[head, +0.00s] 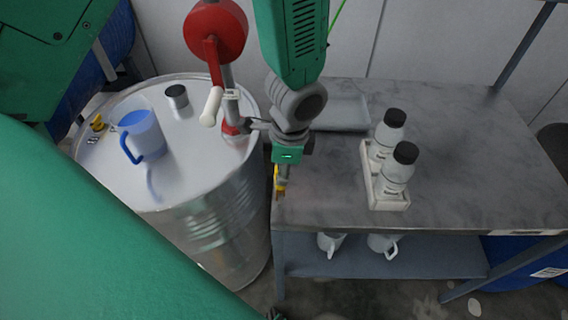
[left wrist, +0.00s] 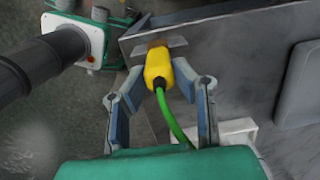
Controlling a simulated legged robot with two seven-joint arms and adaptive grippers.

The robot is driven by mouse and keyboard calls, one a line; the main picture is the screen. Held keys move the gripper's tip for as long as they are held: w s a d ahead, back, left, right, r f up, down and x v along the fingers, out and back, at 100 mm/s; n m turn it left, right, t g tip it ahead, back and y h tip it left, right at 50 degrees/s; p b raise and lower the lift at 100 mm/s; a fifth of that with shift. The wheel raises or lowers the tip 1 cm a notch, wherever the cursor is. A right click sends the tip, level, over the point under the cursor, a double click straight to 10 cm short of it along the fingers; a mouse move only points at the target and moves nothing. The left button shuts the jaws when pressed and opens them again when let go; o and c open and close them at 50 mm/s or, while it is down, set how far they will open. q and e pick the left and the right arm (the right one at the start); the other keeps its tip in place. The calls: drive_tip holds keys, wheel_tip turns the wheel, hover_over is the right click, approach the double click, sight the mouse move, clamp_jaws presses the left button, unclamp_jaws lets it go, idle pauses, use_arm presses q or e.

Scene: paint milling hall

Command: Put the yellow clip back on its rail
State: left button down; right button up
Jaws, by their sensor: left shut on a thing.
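The yellow clip (left wrist: 158,66) has a green cable (left wrist: 171,118) running from its back end. My left gripper (left wrist: 160,82) is shut on the clip, with a finger on each side of it. In the head view the gripper (head: 283,176) hangs at the table's left front corner, and the clip (head: 279,184) shows at its fingers. A short grey-brown strip (left wrist: 176,43) at the table edge lies just beyond the clip's tip. It may be the rail; I cannot tell whether the clip touches it. My right gripper is out of view.
The grey table (head: 465,160) bears two dark-capped bottles in a white rack (head: 389,200) and a grey tray (head: 345,113). A metal drum (head: 190,185) left of it carries a blue jug (head: 141,135), a small dark-topped cup (head: 177,97) and a red-ended pump (head: 215,30).

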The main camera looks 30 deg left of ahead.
use_arm(q)
drive_tip(key=shift+f, duration=0.15)
drive_tip(key=c, duration=1.2)
unclamp_jaws()
drive_tip(key=shift+r, duration=0.4)
drive_tip(key=r, duration=0.3)
drive_tip(key=d+r, duration=0.1)
drive_tip(key=r, duration=0.7)
drive_tip(key=shift+w+d, duration=0.1)
drive_tip(key=shift+d, duration=0.05)
